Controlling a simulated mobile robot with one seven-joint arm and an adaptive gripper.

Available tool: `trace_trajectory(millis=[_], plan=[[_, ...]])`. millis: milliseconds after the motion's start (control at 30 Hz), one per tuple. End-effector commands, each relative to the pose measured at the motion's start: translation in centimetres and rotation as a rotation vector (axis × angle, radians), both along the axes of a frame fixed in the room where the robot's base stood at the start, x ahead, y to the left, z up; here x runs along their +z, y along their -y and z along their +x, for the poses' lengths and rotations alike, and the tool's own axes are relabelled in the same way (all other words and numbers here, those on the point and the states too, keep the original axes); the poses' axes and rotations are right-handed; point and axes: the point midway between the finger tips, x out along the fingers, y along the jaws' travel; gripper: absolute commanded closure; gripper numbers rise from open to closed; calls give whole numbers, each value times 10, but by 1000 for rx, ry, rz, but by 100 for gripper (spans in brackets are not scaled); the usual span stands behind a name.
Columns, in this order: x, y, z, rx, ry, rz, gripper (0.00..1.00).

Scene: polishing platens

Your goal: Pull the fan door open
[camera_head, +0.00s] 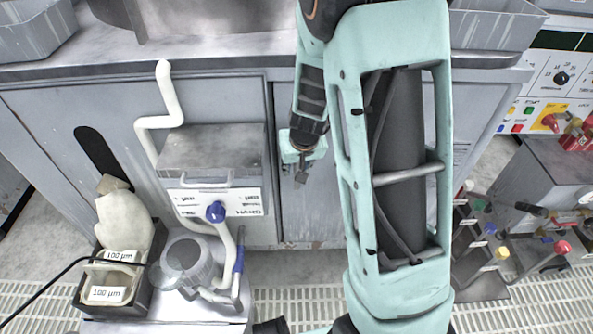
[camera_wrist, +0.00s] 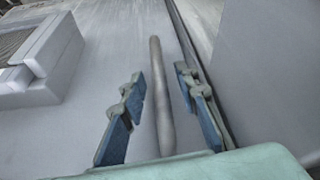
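The fan door is a light grey panel (camera_wrist: 95,125) in the wrist view, with a dark seam along its right side. A long grey bar handle (camera_wrist: 157,80) runs along it just left of the seam. My gripper (camera_wrist: 161,77) is open, with one blue-padded finger on each side of the bar in the picture. I see gaps between the bar and both fingers; how deep the bar sits between them is unclear. In the head view, my gripper (camera_head: 301,165) hangs before the grey cabinet front near a vertical seam. I cannot make out the handle there.
A grey-topped box (camera_head: 210,150) juts out left of my gripper, beside a bent white pipe (camera_head: 160,115). A rack with coloured knobs (camera_head: 487,255) is at right.

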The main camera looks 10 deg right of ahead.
Motion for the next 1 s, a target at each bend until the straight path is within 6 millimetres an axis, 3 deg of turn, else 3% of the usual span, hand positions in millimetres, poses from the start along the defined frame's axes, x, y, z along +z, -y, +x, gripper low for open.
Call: trace_trajectory(millis=[300,567,1000], plan=[[-2,0,1,0,0,0,71],[-2,0,1,0,0,0,100],[-2,0,1,0,0,1,100]])
